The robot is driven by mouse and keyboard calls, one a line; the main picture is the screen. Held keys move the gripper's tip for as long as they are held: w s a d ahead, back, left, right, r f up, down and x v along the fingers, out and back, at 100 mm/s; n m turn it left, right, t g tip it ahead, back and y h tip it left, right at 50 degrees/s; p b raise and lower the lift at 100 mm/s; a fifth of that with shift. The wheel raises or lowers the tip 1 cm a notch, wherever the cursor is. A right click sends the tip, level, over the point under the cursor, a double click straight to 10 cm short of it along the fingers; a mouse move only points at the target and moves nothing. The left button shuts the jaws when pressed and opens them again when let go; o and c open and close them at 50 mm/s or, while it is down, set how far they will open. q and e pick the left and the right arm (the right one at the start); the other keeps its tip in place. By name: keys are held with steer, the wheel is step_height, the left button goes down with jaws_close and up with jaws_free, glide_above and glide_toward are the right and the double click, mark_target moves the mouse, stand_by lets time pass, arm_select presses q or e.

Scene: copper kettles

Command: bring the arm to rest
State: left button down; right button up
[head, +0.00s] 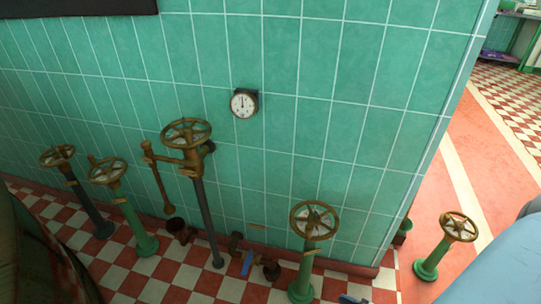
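I cannot make out either gripper in the head view. A large pale blue rounded shape (500,268) fills the lower right corner; I cannot tell whether it is part of my arm. A dark curved shape (30,255) fills the lower left corner, and it is also unclear what it is. No fingers show on either.
Several valves with brass handwheels stand on the checkered floor (150,290) along the green tiled wall (330,110), including a tall one (186,133), a green-posted one (314,220) and one right of the corner (458,227). A gauge (243,104) hangs on the wall. Open floor (450,130) lies right.

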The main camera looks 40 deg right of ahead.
steer(key=w+a+r+n+g+h, duration=0.3)
steer(key=w+a+r+n+g, duration=0.3)
steer(key=r, duration=0.4)
steer(key=w+a+r+m+t, duration=0.15)
steer(key=a+m, duration=0.45)
steer(key=a, duration=0.8)
arm_select(q)
step_height(320, 180, up, 15)
steer(key=s+a+p, duration=0.1)
steer(key=p, duration=1.7)
steer(key=shift+a+f+p, duration=0.2)
steer(key=shift+p, duration=0.1)
arm_select(e)
step_height(320, 180, up, 16)
steer(key=d, duration=0.1)
steer(key=shift+d+f+n, duration=0.25)
steer(key=shift+n, duration=0.15)
